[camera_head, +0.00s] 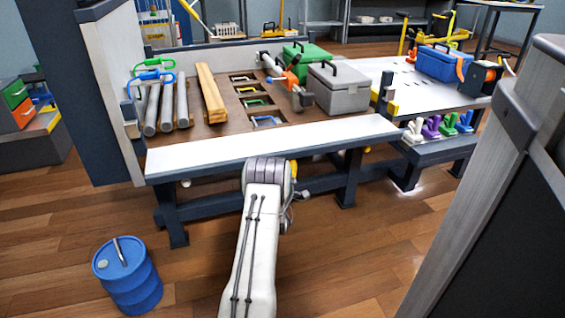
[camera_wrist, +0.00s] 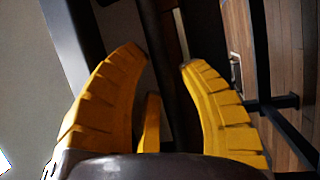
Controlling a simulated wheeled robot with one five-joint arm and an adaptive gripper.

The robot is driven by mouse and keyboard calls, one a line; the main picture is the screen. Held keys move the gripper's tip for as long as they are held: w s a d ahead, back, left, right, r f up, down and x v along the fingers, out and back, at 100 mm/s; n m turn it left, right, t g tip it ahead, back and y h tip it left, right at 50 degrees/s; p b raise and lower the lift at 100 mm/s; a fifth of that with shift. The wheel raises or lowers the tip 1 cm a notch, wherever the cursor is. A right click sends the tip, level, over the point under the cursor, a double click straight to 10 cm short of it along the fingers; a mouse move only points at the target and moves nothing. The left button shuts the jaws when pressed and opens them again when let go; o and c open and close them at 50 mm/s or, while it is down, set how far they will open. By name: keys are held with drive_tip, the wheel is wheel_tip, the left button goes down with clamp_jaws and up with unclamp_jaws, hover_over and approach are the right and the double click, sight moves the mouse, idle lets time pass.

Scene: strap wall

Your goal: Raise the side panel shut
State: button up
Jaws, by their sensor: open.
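The side panel (camera_head: 270,146) is a long white board along the near edge of the brown load bed (camera_head: 225,130). It lies lowered, roughly flat, with its outer edge toward me. My gripper is mostly hidden behind my grey wrist in the head view, at or under the panel's near edge; only a bit of yellow shows there. In the wrist view my gripper (camera_wrist: 163,58) has its two yellow fingers spread apart with nothing clearly held. A smaller yellow piece (camera_wrist: 151,122) shows between them; I cannot tell what it is. Contact with the panel cannot be seen.
The bed holds grey pipes (camera_head: 167,105), wooden beams (camera_head: 211,94), a green box (camera_head: 306,56) and a grey box (camera_head: 338,88). Dark frame legs (camera_head: 350,177) stand under the panel. A blue barrel (camera_head: 128,278) stands on the floor at left. A large grey-black structure (camera_head: 500,190) fills the right.

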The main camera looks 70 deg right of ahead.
clamp_jaws()
drive_tip(key=shift+r+y+p, duration=0.3)
drive_tip(key=shift+r+p, duration=0.15)
drive_tip(key=shift+p, duration=0.15)
